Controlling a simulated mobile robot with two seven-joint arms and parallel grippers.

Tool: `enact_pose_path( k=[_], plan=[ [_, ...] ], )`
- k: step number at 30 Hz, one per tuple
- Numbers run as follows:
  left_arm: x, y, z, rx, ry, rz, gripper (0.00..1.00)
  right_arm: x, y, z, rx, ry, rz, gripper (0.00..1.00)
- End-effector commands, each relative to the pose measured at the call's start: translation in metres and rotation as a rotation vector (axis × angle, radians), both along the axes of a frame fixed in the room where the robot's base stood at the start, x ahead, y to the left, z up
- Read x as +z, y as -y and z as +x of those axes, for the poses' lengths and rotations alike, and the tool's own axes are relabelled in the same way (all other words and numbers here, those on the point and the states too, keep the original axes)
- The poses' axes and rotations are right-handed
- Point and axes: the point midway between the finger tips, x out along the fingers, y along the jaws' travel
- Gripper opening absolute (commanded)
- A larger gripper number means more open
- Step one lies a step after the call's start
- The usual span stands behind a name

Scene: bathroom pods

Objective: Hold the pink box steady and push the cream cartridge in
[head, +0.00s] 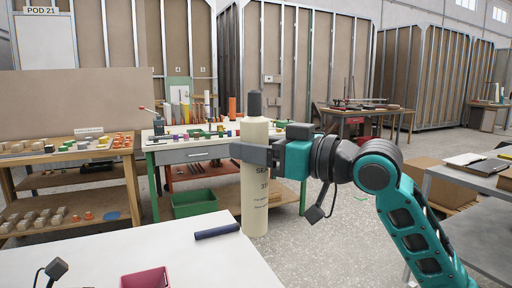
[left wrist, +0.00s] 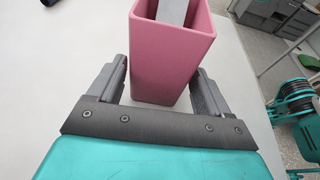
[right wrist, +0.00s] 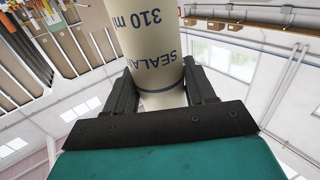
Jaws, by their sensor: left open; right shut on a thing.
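The cream cartridge (head: 255,190) is upright with a dark cap on top and printed lettering. My right gripper (head: 258,154) is shut around its upper part; the right wrist view shows the cartridge (right wrist: 150,45) between both fingers. Its lower end shows near the white table's far right edge; I cannot tell if it touches anything. The pink box (head: 146,279) is at the bottom of the head view, mostly cut off. In the left wrist view the box (left wrist: 168,60) stands between the fingers of my open left gripper (left wrist: 163,85). A grey surface shows inside its opening.
A dark blue cylinder (head: 217,231) lies on the white table (head: 180,255), left of the cartridge's lower end. Beyond the table are a bench with a grey drawer (head: 195,154), a green crate (head: 195,203) and a wooden shelf of blocks (head: 60,160). A grey table stands at right.

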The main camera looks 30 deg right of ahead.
Motion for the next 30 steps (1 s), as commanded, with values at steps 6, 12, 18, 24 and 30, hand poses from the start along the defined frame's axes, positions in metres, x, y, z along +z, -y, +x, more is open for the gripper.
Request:
enact_pose_path(
  k=[6, 12, 18, 24, 30],
  plan=[
    [-0.006, 0.021, 0.0, 0.0, 0.0, -0.001, 0.79, 0.001, 0.0, 0.0, 0.0, 0.004, 0.001, 0.08],
    [-0.008, 0.026, 0.0, 0.001, 0.0, -0.001, 0.79, 0.001, 0.0, 0.0, 0.0, 0.004, 0.001, 0.08],
    [-0.008, 0.027, 0.0, 0.001, 0.0, -0.001, 0.79, 0.001, 0.0, 0.0, 0.0, 0.004, 0.001, 0.08],
    [-0.008, 0.026, 0.0, 0.001, 0.0, -0.001, 0.64, 0.001, 0.0, 0.0, 0.0, 0.004, 0.001, 0.08],
    [-0.008, 0.026, 0.0, 0.001, 0.0, -0.001, 0.45, 0.001, 0.0, 0.0, 0.0, 0.004, 0.001, 0.08]
  ],
)
